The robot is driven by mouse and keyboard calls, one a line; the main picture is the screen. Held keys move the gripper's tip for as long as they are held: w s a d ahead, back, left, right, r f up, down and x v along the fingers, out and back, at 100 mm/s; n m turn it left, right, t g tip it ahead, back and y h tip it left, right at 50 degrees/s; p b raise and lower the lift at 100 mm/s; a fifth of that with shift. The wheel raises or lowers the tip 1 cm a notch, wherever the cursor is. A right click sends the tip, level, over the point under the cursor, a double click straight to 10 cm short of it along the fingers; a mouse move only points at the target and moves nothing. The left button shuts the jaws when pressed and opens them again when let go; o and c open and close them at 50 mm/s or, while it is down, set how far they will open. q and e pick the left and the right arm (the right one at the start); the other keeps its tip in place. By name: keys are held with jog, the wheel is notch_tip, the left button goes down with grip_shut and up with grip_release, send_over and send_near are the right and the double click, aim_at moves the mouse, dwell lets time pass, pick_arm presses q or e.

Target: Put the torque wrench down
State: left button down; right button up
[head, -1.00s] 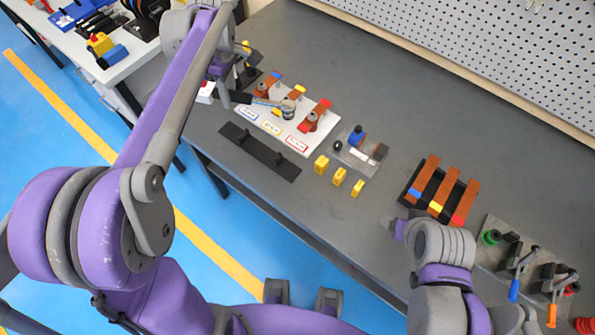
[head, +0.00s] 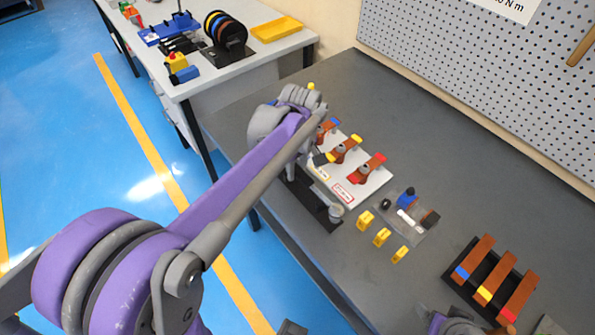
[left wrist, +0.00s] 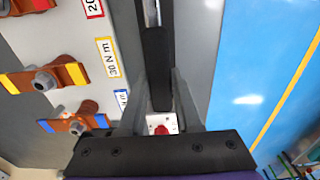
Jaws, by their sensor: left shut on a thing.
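My left gripper (left wrist: 158,100) is shut on the black handle of the torque wrench (left wrist: 157,68). In the head view the wrench's grey round head (head: 336,211) shows below my arm, over the right end of the black holder (head: 318,207) at the bench's front edge. The shaft runs roughly along the holder. I cannot tell whether the wrench touches it.
A white board (head: 378,183) with copper busbars and bolts lies just behind the holder. The bench behind the board is clear.

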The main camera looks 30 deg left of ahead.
pick_arm(q)
jog(key=shift+f, duration=0.55)
pick_arm(e)
jog(key=shift+f, duration=0.15)
pick_arm(q)
jog(key=shift+f+b, duration=0.3)
jog(key=shift+f, duration=0.05)
pick_arm(e)
jog(key=shift+s+f, duration=0.1)
jog(key=shift+f, duration=0.15)
pick_arm(q)
jog(key=shift+f, duration=0.1)
pick_arm(e)
jog(key=shift+f, duration=0.1)
pick_arm(q)
jog(key=c, duration=0.6)
grip_release()
